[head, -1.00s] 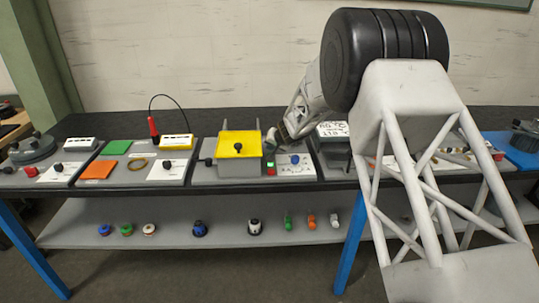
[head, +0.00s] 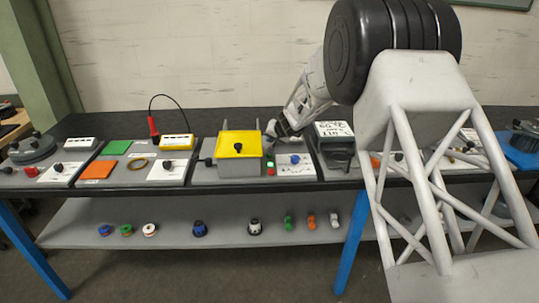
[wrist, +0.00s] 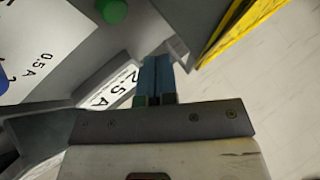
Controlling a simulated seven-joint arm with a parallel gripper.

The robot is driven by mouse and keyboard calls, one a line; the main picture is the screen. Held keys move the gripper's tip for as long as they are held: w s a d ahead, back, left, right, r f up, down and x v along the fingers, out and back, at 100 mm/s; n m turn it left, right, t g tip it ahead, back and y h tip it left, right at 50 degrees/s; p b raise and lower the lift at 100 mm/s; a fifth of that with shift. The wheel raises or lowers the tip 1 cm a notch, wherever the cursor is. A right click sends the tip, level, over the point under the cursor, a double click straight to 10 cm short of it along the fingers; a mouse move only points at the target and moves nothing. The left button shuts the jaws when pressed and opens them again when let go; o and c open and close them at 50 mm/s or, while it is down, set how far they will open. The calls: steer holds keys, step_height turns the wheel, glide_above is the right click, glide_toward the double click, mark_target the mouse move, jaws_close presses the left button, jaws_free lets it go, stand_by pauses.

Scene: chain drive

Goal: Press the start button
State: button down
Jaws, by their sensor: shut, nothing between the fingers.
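A small green button (head: 270,164) sits above a red button (head: 271,172) on a grey panel, just right of the yellow-topped box. The green button also shows at the top left of the wrist view (wrist: 112,10). I cannot read a label on either button. My gripper (head: 269,136) is behind the green button in the head view, by the box's back right corner. In the wrist view, its blue fingertips (wrist: 156,62) are together and empty, apart from the green button, which lies up and left of them.
The yellow-topped box (head: 239,144) stands close beside my gripper; its yellow edge shows in the wrist view. A white plate with a blue knob (head: 295,159) lies right of the buttons. A dark device with a white label (head: 335,132) stands further right.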

steer(key=shift+r, duration=0.8)
steer(key=shift+s+r, duration=0.35)
steer(key=s+d+r+n+g, duration=0.1)
steer(key=s+r, duration=0.4)
steer(key=s, duration=0.4)
steer(key=s+d+r+g+h, duration=0.1)
steer(key=s+d+r, duration=0.1)
steer(key=s+r, duration=0.6)
steer(key=s+d+r+n, duration=0.1)
steer(key=s+r, duration=0.2)
steer(key=s, duration=0.8)
steer(key=s+d+f+g+h, duration=0.1)
steer(key=s+d, duration=0.3)
steer(key=s, duration=1.4)
steer(key=s+d+g+h, duration=0.1)
steer(key=s+d+h, duration=0.2)
steer(key=s, duration=1.6)
steer(key=shift+s+d+f+g+h, duration=0.2)
steer(key=shift+d+f+g+h, duration=0.15)
steer(key=shift+d, duration=0.3)
